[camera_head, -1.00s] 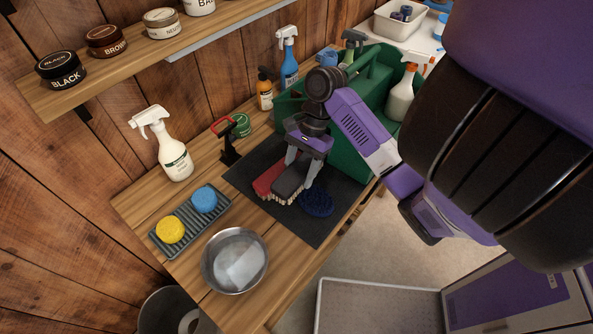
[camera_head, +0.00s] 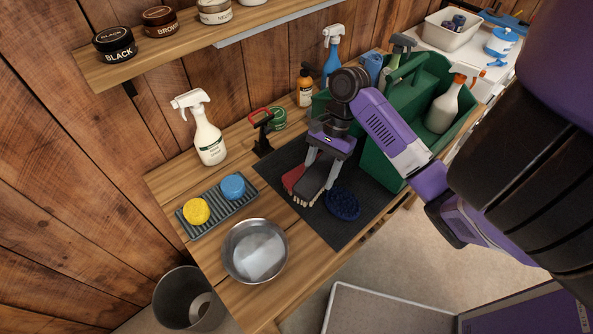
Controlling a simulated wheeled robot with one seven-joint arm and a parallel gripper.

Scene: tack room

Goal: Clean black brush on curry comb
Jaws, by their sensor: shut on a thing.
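The black brush (camera_head: 311,185) has a dark back and pale bristles. My gripper (camera_head: 317,177) reaches down from above and is shut on it, one finger on each side. The brush is at the dark mat (camera_head: 334,232); I cannot tell if its bristles touch the mat. The round dark blue curry comb (camera_head: 343,204) lies on the mat just right of the brush, close to it. A red brush (camera_head: 291,177) is left of the black one, partly hidden behind it.
A green tote (camera_head: 380,166) with spray bottles stands right behind my gripper. A metal bowl (camera_head: 228,262), a sponge tray (camera_head: 216,213) and a white spray bottle (camera_head: 206,134) stand left. A red-handled tool (camera_head: 262,130) is behind the mat. The mat's front part is clear.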

